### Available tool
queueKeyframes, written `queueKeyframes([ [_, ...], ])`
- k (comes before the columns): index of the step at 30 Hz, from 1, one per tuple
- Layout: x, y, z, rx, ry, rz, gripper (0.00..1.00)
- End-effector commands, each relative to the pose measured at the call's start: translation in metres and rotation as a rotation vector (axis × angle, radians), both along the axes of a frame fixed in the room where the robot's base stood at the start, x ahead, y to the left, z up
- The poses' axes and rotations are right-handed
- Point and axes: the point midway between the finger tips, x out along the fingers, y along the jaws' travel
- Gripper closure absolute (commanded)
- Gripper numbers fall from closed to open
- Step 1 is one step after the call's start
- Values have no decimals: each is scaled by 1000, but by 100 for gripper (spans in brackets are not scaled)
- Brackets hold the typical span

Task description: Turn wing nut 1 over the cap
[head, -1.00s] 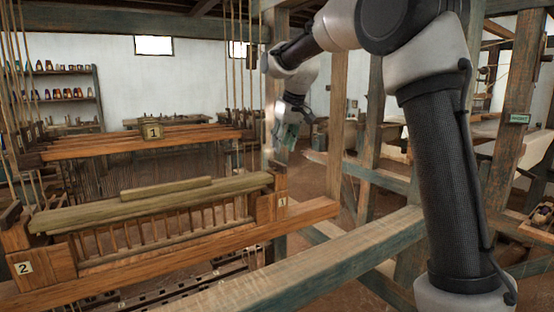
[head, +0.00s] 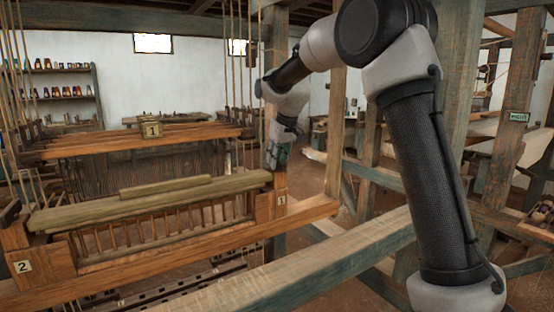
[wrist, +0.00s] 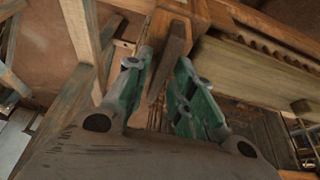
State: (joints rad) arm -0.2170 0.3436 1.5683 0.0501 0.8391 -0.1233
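The loom's batten carries a long greenish wooden cap (head: 90,211) over a row of upright reed slats. The cap (wrist: 262,72) runs to the right there.
The left end post (head: 40,262) bears a label "2". A beam with a "1" plaque (head: 152,130) hangs behind, with cords at both sides. A heavy frame beam (head: 330,255) crosses the front, and upright posts (head: 340,135) stand right of my gripper.

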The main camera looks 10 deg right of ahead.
Motion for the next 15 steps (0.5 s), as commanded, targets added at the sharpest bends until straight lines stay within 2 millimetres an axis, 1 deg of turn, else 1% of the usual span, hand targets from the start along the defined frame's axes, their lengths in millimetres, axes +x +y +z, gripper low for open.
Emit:
queueKeyframes([
  [1, 0, 0, 0, 0, 0, 0, 91],
  [3, 0, 0, 0, 0, 0, 0, 100],
  [15, 0, 0, 0, -1, 0, -33, 100],
])
